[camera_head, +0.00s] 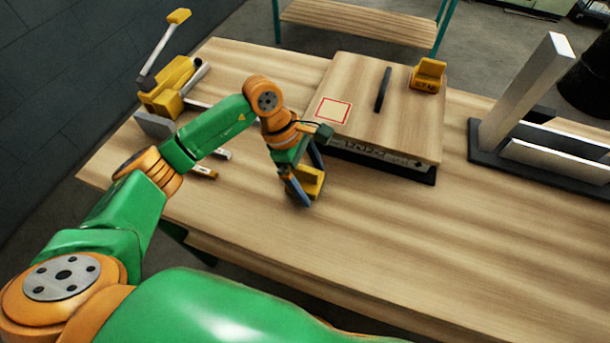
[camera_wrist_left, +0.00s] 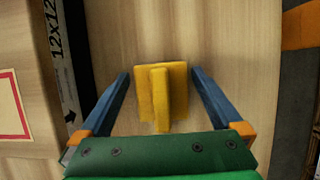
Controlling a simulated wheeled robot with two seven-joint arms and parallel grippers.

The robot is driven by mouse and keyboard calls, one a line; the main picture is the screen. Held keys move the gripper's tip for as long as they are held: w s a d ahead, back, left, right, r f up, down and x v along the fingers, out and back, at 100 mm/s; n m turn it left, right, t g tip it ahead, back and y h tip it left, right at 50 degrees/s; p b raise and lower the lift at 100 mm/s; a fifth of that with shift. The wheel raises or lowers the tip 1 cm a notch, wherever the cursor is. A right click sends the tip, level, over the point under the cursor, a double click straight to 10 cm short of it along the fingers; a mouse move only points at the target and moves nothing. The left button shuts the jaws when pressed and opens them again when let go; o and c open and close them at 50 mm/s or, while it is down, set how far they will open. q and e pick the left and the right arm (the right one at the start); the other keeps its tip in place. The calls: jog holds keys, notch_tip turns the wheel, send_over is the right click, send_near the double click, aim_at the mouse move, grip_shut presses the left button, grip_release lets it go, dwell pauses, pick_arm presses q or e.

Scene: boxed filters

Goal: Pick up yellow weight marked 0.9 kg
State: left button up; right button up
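A small yellow weight (camera_head: 311,181) with a raised handle stands on the wooden table in front of the box. It also shows in the left wrist view (camera_wrist_left: 162,95); I cannot read a marking on it. My left gripper (camera_head: 312,187) is low over the table with its blue fingers on either side of this weight. In the left wrist view the gripper (camera_wrist_left: 160,74) is open, with a gap between each finger and the weight. A second yellow weight (camera_head: 428,76) sits on top of the box; its marking is too small to read. My right gripper is not in view.
A flat box (camera_head: 350,85) bears a red-outlined square (camera_head: 333,111) and a dark thin bar (camera_head: 383,89). A grey metal fixture (camera_head: 525,90) stands at the right. A yellow tool (camera_head: 170,85) and marker-like items (camera_head: 205,173) lie left. The front right of the table (camera_head: 430,240) is clear.

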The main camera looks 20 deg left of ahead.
pick_arm(q)
jog(key=shift+s+r, duration=0.1)
grip_shut()
